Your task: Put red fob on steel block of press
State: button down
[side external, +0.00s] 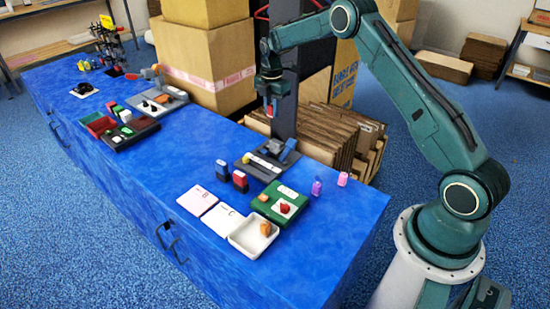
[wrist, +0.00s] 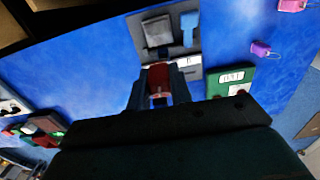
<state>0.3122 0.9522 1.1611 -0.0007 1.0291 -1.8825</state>
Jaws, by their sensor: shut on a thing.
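My gripper (side external: 270,104) is shut on the red fob (wrist: 158,76), which shows between its fingers in the wrist view. In the side view the red fob (side external: 269,111) is a small red spot at the fingertips, held in the air above the table's back edge. The press (side external: 262,166) stands on the table below, a dark grey base with a grey block and a blue-grey part on it. In the wrist view the press (wrist: 186,62) lies just beyond the fingertips, its grey block (wrist: 157,31) at left. The fingers hide part of the press's near side.
A green tray (side external: 266,209) with a red piece and a white tray (side external: 236,242) with an orange piece stand in front of the press. A purple fob (side external: 317,187) and a pink fob (side external: 342,179) stand to the right. Cardboard sheets (side external: 335,130) stand behind the table.

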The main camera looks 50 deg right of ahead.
send_over(272, 149)
notch_tip(272, 149, down, 9)
jog(key=shift+s+f, duration=0.1)
jog(key=shift+f, duration=0.1)
jog(key=shift+f, duration=2)
jog(key=shift+f, duration=0.1)
jog(key=c, duration=1.3)
grip_release()
jog(key=shift+o, duration=0.2)
notch_tip(272, 149, up, 12)
jog(key=shift+r, duration=0.1)
